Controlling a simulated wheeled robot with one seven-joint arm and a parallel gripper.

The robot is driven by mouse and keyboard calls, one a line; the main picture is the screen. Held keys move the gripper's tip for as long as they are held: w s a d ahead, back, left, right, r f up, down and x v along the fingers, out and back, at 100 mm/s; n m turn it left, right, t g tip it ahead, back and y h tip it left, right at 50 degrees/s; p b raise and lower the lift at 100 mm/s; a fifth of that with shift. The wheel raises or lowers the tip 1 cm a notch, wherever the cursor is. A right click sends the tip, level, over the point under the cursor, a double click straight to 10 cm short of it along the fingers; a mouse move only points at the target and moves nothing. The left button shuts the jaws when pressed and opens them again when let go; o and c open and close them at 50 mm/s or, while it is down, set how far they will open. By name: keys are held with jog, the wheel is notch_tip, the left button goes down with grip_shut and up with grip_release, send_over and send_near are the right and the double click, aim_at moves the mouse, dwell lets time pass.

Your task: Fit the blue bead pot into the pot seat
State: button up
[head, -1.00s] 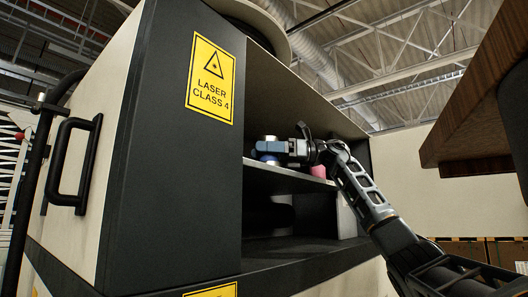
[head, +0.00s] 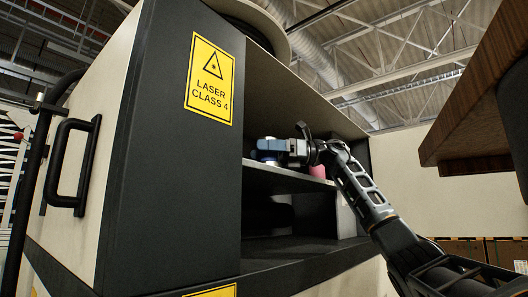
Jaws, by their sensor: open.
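My gripper (head: 264,150) is inside the upper compartment of the dark cabinet, just above the shelf (head: 292,178), and points left. It is open; its fingers show small and blue-grey from the side. A small bluish-white thing (head: 271,161) shows just under the fingers, mostly hidden by them. It may be the blue bead pot, but I cannot tell for sure, nor whether the fingers touch it. A pink thing (head: 318,171) stands on the shelf to the right, below my wrist. I cannot make out the pot seat.
The cabinet's dark front panel (head: 180,150) with a laser warning sign (head: 211,79) borders the opening on the left. The lower compartment holds a dark rounded thing (head: 268,216). A wooden top (head: 480,110) overhangs at the upper right.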

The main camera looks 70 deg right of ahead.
jog(key=v, duration=0.7)
jog(key=shift+s+d+b, duration=0.25)
jog(key=shift+s+b, duration=0.05)
jog(key=shift+b, duration=0.05)
